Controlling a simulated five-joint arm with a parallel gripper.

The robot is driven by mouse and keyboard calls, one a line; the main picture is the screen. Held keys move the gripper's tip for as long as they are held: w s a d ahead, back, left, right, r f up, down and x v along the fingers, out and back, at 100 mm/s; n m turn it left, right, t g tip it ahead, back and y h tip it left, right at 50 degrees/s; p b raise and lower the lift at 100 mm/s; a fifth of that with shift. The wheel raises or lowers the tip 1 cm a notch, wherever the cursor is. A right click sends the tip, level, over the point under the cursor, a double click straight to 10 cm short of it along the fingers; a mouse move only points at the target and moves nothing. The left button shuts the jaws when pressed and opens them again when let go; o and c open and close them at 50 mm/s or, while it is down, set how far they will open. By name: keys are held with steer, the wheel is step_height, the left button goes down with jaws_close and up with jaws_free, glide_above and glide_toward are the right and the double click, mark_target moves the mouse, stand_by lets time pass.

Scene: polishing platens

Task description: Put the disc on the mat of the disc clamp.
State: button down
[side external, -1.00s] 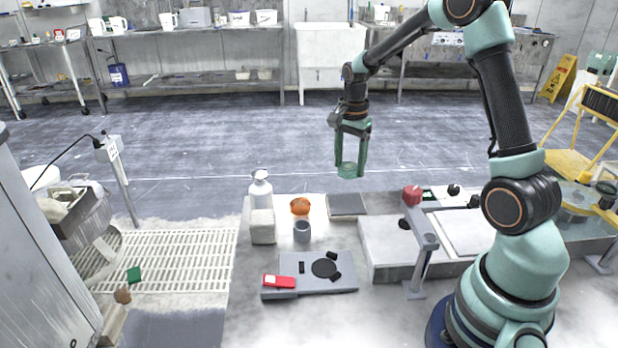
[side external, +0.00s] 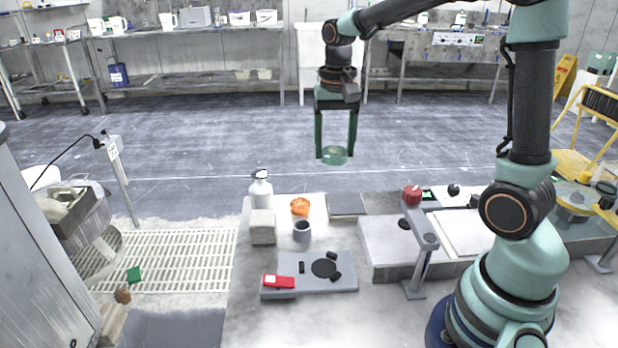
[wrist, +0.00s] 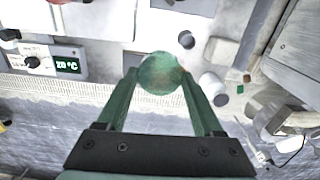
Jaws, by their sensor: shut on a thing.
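My gripper (side external: 335,152) is shut on a green, glassy disc (side external: 334,155) and holds it in the air, above and beyond the far edge of the bench. The disc also shows between the two green fingers in the wrist view (wrist: 161,74). The disc clamp (side external: 345,264) is a grey plate lying on the bench, nearer the camera than the held disc. Its round black mat (side external: 324,268) is bare, with small black pieces beside it. A red device (side external: 278,281) lies at the plate's left corner.
On the bench behind the clamp stand a white bottle (side external: 261,188), a pale block (side external: 263,227), a grey cup (side external: 303,231) and an orange item (side external: 300,206). A grey post (side external: 420,265) and a raised platen unit (side external: 385,250) stand to the right.

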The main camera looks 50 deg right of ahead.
steer(key=s+a+f+n, duration=0.2)
steer(key=s+a+n, duration=0.2)
steer(key=a+n, duration=0.25)
steer(key=n, duration=0.2)
glide_toward(323, 267)
steer(key=shift+f, duration=2.7)
steer(key=shift+f, duration=0.45)
